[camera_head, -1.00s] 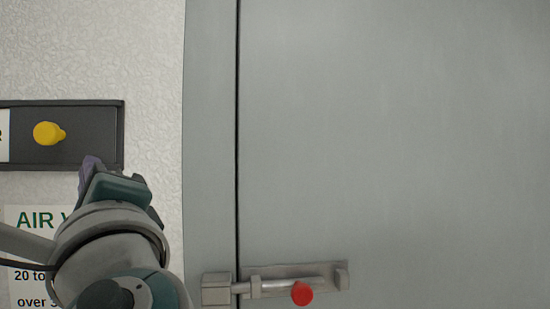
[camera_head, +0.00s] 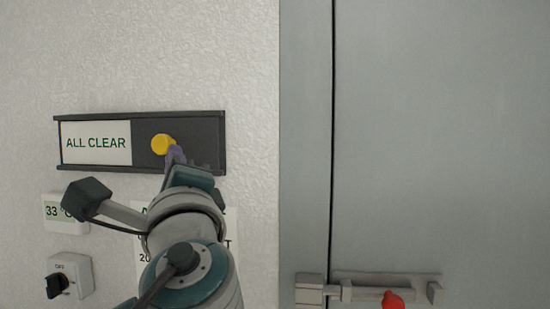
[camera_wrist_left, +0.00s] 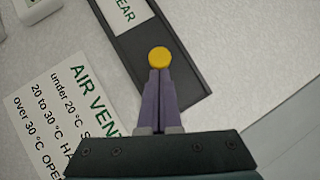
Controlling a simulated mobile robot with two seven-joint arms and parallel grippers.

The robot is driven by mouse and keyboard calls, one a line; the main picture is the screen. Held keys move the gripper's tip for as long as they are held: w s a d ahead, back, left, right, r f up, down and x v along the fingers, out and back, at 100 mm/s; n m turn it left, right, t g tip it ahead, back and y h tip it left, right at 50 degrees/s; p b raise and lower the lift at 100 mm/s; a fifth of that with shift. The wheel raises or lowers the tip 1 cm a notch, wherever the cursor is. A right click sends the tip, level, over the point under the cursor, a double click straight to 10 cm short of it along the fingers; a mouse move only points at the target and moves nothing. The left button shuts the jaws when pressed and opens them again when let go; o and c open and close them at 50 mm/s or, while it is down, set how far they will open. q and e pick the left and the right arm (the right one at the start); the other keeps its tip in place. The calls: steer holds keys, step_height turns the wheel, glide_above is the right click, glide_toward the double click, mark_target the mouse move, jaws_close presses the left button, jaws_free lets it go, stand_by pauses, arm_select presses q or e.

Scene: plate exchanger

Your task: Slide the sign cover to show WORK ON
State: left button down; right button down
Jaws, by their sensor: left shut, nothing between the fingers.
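The sign (camera_head: 94,142) on the wall reads ALL CLEAR in its left part. The dark cover (camera_head: 208,140) fills the right part of the black frame (camera_head: 140,115) and carries a yellow knob (camera_head: 162,144). My left gripper (camera_head: 175,154) is shut and empty, its purple fingertips at the knob's lower right. In the left wrist view the fingertips (camera_wrist_left: 160,75) lie right at the yellow knob (camera_wrist_left: 159,57); whether they touch it I cannot tell. The letters EAR of the sign (camera_wrist_left: 122,12) show there too. My right gripper is not in view.
An AIR VENT notice (camera_wrist_left: 62,115) hangs below the sign, partly behind my arm in the head view. A thermometer display (camera_head: 65,213) and a rotary switch (camera_head: 70,277) are at the lower left. A grey door with a red-knobbed bolt (camera_head: 392,300) is at right.

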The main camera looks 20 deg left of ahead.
arm_select(q)
steer(key=s+a+b, duration=0.1)
steer(key=s+a, duration=0.2)
steer(key=a, duration=1.2)
steer(key=shift+s+a, duration=0.15)
steer(key=shift+s, duration=0.2)
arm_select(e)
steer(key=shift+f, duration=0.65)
